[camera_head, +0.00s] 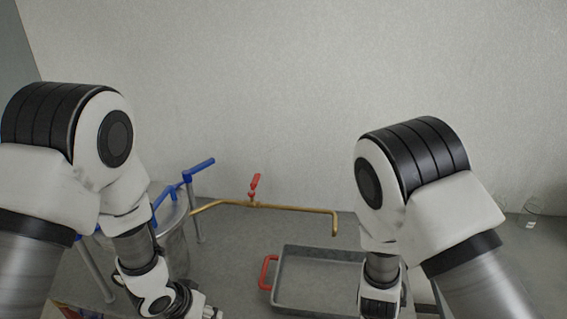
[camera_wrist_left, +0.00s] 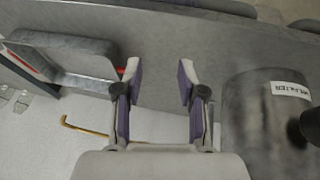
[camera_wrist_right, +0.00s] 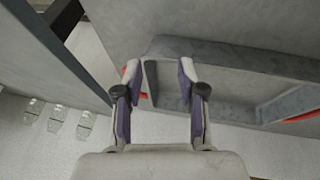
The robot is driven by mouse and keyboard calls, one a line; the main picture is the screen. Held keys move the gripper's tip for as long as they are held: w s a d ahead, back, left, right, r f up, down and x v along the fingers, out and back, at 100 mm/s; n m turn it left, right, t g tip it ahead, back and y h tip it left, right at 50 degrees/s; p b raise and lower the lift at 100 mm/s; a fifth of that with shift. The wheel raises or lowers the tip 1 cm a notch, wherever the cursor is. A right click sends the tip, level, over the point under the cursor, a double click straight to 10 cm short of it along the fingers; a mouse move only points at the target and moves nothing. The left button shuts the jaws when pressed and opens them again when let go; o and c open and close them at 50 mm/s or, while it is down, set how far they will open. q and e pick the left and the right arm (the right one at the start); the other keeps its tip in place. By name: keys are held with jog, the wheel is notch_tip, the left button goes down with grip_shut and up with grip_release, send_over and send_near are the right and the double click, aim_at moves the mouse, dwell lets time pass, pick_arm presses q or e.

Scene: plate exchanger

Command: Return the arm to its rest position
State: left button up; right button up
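Both arms, mine, reach down over the grey worktop. My left gripper (camera_head: 207,313) is partly cut off by the bottom edge of the head view. In the left wrist view its fingers (camera_wrist_left: 160,75) stand apart with nothing between them. My right gripper's fingers are out of the head view, below its wrist. In the right wrist view the fingers (camera_wrist_right: 158,75) are also apart and empty, in line with the near corner of a grey tray (camera_wrist_right: 205,48). The distance to the tray is unclear.
The grey tray (camera_head: 318,297) with a red handle (camera_head: 267,272) lies between the arms. A brass pipe (camera_head: 290,208) with a red valve (camera_head: 254,184) runs behind it. A metal cylinder (camera_head: 176,245) and blue-handled pipes (camera_head: 198,168) stand beside my left arm.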

pick_arm(q)
jog(key=s+a+f+n+g+y, duration=0.1)
jog(key=s+a+f+g, duration=0.1)
jog(key=s+a+f, duration=0.2)
jog(key=s+a+f+g+y, duration=0.1)
jog(key=s+a+f+g, duration=0.1)
jog(key=s+f, duration=0.8)
jog(key=s+a, duration=0.1)
jog(key=s, duration=0.7)
jog(key=shift+a+f+n+y, duration=0.2)
jog(key=shift+a+n+y, duration=0.15)
jog(key=shift+n+y, duration=0.05)
pick_arm(e)
jog(key=s+d+f+g+y, duration=0.1)
jog(key=s+f, duration=0.4)
jog(key=s, duration=0.6)
jog(key=s+d+f+g+y, duration=0.2)
jog(key=s+f, duration=0.3)
jog(key=s, duration=0.7)
jog(key=shift+s+d+n+g, duration=0.15)
jog(key=shift+d+n+g, duration=0.1)
jog(key=shift+n+g, duration=0.2)
jog(key=shift+f, duration=0.15)
